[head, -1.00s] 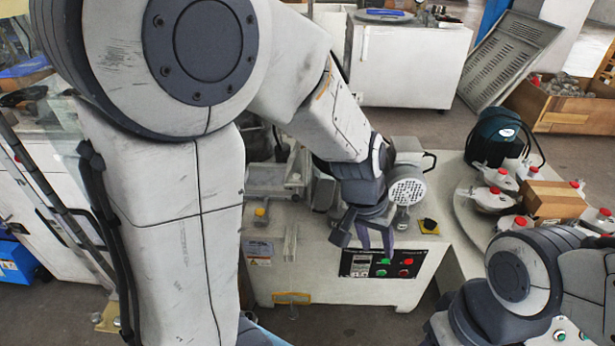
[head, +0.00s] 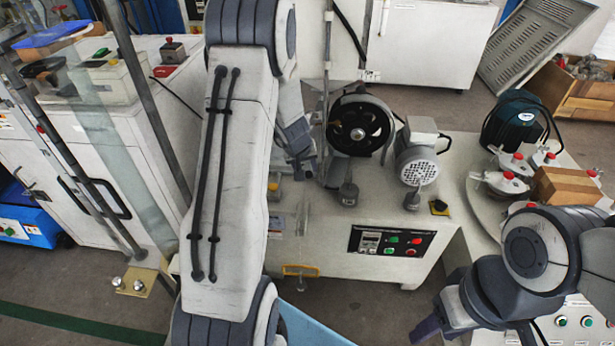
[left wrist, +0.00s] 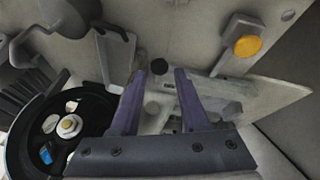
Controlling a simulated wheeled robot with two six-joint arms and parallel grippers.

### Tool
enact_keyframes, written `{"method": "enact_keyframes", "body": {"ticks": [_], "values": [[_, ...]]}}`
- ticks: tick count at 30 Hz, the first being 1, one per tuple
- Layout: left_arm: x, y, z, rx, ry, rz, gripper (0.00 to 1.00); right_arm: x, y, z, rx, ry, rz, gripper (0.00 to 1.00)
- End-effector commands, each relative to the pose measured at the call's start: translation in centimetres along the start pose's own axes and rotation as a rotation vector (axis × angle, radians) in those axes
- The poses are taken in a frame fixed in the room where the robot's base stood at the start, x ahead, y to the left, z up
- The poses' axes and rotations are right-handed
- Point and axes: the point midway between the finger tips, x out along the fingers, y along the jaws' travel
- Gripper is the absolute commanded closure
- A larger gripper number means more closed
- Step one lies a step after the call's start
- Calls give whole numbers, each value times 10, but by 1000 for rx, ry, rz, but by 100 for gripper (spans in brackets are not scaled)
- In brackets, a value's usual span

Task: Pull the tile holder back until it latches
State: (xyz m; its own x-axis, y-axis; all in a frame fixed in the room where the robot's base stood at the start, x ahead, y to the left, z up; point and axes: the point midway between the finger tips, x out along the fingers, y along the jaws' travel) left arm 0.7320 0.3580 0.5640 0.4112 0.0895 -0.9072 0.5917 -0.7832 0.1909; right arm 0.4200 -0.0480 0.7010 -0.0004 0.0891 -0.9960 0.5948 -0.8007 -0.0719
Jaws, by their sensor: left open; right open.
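The tile-testing machine (head: 330,245) stands ahead, with a black wheel (head: 360,125) on top. My left gripper (head: 301,168) is over its left part, left of the wheel, with my arm hiding much of that area. In the left wrist view my left gripper (left wrist: 159,74) is open and empty, its purple fingers apart. A small dark knob (left wrist: 158,66) shows between the fingertips; contact cannot be told. Pale plates and metal parts lie beyond and below it. I cannot clearly pick out the tile holder. My right gripper (head: 428,328) is low at the lower right, open, away from the machine.
The wheel (left wrist: 68,126) is close to the left finger in the left wrist view. A yellow knob (left wrist: 247,46) is to the right. A motor (head: 416,160) and control panel (head: 391,242) are right of my left gripper.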

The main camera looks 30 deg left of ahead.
Motion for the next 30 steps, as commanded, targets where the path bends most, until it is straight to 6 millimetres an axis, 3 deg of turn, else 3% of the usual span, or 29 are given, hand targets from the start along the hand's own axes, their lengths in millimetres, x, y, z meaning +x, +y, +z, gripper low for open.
{"method": "enact_keyframes", "body": {"ticks": [1, 6, 17, 20, 21, 30], "values": [[12, 0, 1, 0, 0, 0, 55, 7, 0, 0, 0, 0, 0, 50], [27, 0, 0, 1, 0, 0, 55, 12, 1, 1, 0, 0, 0, 50], [30, 0, 0, 0, 1, 0, 55, 12, 1, 1, 0, 0, 0, 50], [30, 0, 0, 0, 1, 0, 93, 12, 1, 1, 0, 0, 0, 50], [30, 0, 0, 0, 1, 0, 100, 12, 1, 1, 0, 0, 0, 50], [30, 0, 0, 0, 0, 0, 100, 12, 1, 1, 0, 0, 0, 50]]}}
